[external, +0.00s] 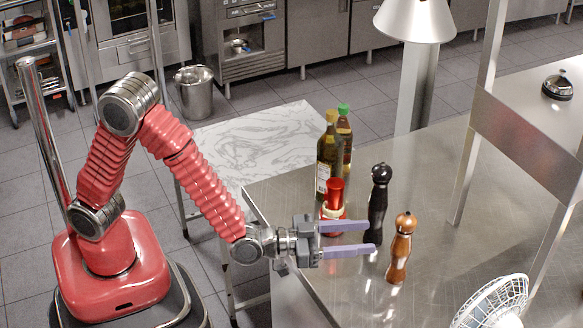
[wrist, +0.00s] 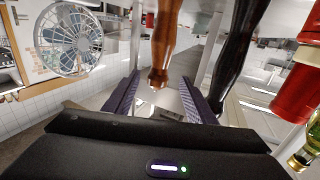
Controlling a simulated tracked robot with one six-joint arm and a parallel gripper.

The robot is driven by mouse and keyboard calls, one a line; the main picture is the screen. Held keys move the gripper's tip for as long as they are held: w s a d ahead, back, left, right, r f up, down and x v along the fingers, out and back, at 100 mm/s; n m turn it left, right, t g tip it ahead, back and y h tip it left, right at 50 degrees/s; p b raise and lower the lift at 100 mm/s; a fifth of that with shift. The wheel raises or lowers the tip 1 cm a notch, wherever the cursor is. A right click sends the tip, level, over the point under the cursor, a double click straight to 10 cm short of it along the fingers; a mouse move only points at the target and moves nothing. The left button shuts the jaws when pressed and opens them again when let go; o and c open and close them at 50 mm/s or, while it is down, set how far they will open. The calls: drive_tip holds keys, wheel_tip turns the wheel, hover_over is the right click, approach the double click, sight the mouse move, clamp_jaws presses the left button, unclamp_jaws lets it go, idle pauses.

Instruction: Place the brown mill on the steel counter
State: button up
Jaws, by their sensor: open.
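The brown mill (external: 401,248) stands upright on the steel counter (external: 430,170), just right of my gripper's fingertips. My gripper (external: 372,237) is open, with its two purple fingers reaching right toward the mill and nothing held. In the wrist view, which looks upside down, the brown mill (wrist: 161,45) shows ahead in the gap between the fingers (wrist: 160,88), its knob end lowest in the picture. I see no contact between the fingers and the brown mill.
A black mill (external: 377,205) stands close behind the gripper's fingers. A red-topped container (external: 333,199) and two bottles (external: 327,160) stand further left. A white fan (external: 492,302) is at the front right. Shelf posts (external: 467,175) rise from the counter, and a lamp (external: 414,20) is behind.

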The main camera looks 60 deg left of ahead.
drive_tip(key=shift+v, duration=1.6)
drive_tip(key=shift+w, duration=0.1)
drive_tip(key=s+a+r+n+g+y, duration=0.1)
drive_tip(key=a+r+g, duration=0.15)
drive_tip(key=a, duration=0.65)
drive_tip(key=s+a+r+g+y, duration=0.1)
drive_tip(key=a+r+g, duration=0.15)
drive_tip(key=a, duration=0.75)
drive_tip(key=s+a+f+n+g+y, duration=0.2)
drive_tip(key=s+a+g, duration=0.4)
drive_tip(key=s+a, duration=1.4)
drive_tip(key=n+y, duration=0.1)
drive_tip(key=y, duration=0.1)
drive_tip(key=shift+s+a+y, duration=0.2)
drive_tip(key=shift+a+y, duration=0.1)
drive_tip(key=shift+y, duration=0.1)
drive_tip(key=shift+o, duration=0.2)
